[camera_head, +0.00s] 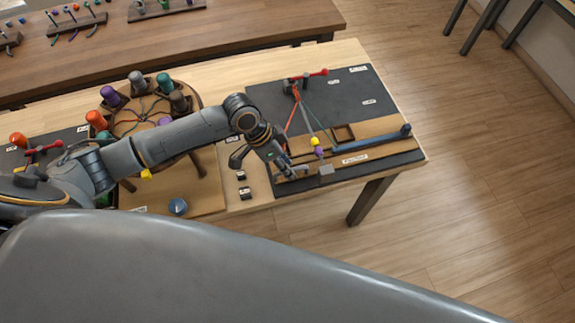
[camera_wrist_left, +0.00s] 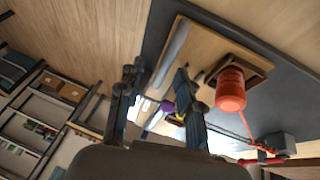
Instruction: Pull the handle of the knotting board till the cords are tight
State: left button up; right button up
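The knotting board (camera_head: 372,88) is a dark panel at the right end of the light wood table. A red clamp (camera_head: 311,76) at its back holds cords (camera_head: 306,112) that run forward to a yellow bobbin (camera_head: 315,142) and a purple bobbin (camera_head: 320,153). My left gripper (camera_head: 287,171) is over the strip's left end. In the left wrist view its fingers (camera_wrist_left: 158,100) stand apart, with no held object visible. My right gripper is not in view.
A round braiding stand (camera_head: 133,122) with several coloured bobbins stands left, partly behind my left arm. An orange bobbin (camera_wrist_left: 231,91) shows beside the fingers in the left wrist view. A grey block (camera_head: 326,172) is at the board's front. Floor right of the table is clear.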

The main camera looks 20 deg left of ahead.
pick_arm(q)
jog(key=v, duration=1.1)
jog(key=shift+s+r, duration=0.15)
jog(key=shift+s, duration=0.05)
jog(key=shift+d, duration=0.15)
